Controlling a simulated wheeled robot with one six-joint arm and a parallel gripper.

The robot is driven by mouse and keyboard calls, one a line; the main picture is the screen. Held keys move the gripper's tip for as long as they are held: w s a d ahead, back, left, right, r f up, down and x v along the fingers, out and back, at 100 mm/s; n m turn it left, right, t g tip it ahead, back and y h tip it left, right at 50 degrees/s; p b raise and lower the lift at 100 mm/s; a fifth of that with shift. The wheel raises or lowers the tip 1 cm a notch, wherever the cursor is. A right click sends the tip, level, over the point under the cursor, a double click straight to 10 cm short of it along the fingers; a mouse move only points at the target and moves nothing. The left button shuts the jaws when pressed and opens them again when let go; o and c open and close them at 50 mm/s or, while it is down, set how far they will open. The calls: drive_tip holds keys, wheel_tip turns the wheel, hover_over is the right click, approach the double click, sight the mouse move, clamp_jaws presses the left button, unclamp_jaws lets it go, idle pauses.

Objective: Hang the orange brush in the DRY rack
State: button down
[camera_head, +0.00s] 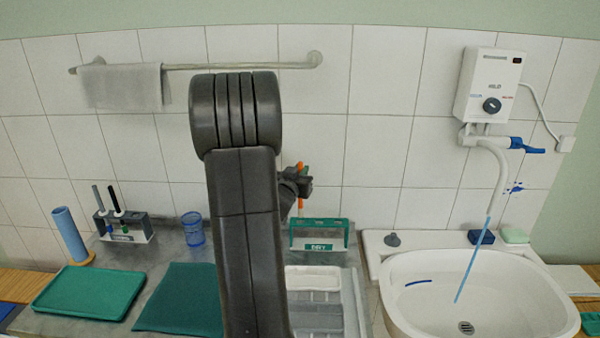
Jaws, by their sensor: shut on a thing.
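The orange brush (300,203) is upright behind my arm, its handle showing above and below my gripper (303,187). My gripper is shut on it, though my arm hides part of the jaws. The teal DRY rack (320,243) stands on the counter just below and slightly right of the brush. The brush's lower end comes close to the rack's left side; I cannot tell whether it touches. A thin green upright piece shows just right of the orange handle; I cannot tell what it belongs to.
A grey rack (130,236) with dark-handled brushes, a blue cup (193,232), a green tray (85,293) and a blue roll (69,233) are left. A white tray (350,310) lies before the DRY rack. The sink (400,290), with running water, is right.

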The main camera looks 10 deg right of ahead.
drive_tip(key=shift+f, duration=0.15)
drive_tip(key=b, duration=0.5)
hover_over(300, 208)
drive_tip(key=shift+w+f, duration=0.15)
drive_tip(key=shift+f, duration=2.6)
drive_tip(key=shift+f+b, duration=1.85)
drive_tip(key=shift+b, duration=0.05)
drive_tip(key=c, duration=0.8)
unclamp_jaws()
drive_tip(key=shift+r, duration=0.15)
